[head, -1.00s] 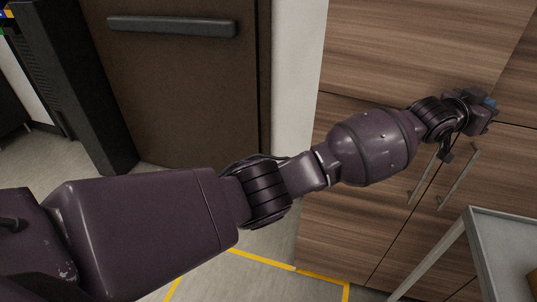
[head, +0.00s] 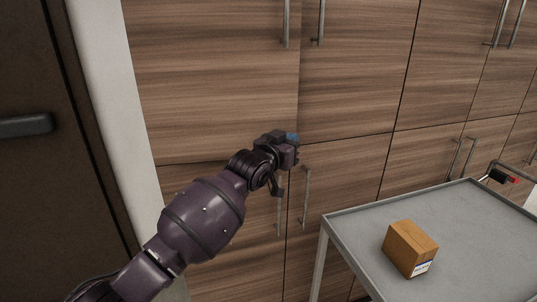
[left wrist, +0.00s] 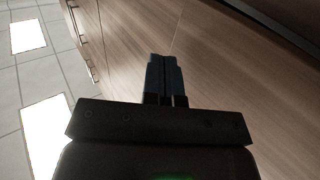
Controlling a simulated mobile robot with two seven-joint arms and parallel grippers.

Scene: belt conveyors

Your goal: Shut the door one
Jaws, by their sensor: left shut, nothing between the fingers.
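Wood-grain cabinet doors fill the head view. The upper left door (head: 210,70) and the one to its right (head: 355,60) look flush, with vertical metal handles by their shared seam. Which is door one, I cannot tell. My left gripper (head: 293,139), with blue fingertips, is shut and empty in front of the upper left door's lower right corner. Whether it touches is unclear. In the left wrist view the shut blue fingers (left wrist: 165,76) point along a wooden panel (left wrist: 235,75). A dark brown door (head: 30,190) with a black handle stands at far left. My right gripper is out of view.
A grey metal table (head: 350,232) stands in front of the cabinets at lower right. A cardboard box (head: 408,248) sits on it. Part of a trolley (head: 512,177) shows at the right edge. A pale wall strip (head: 110,110) separates the brown door from the cabinets.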

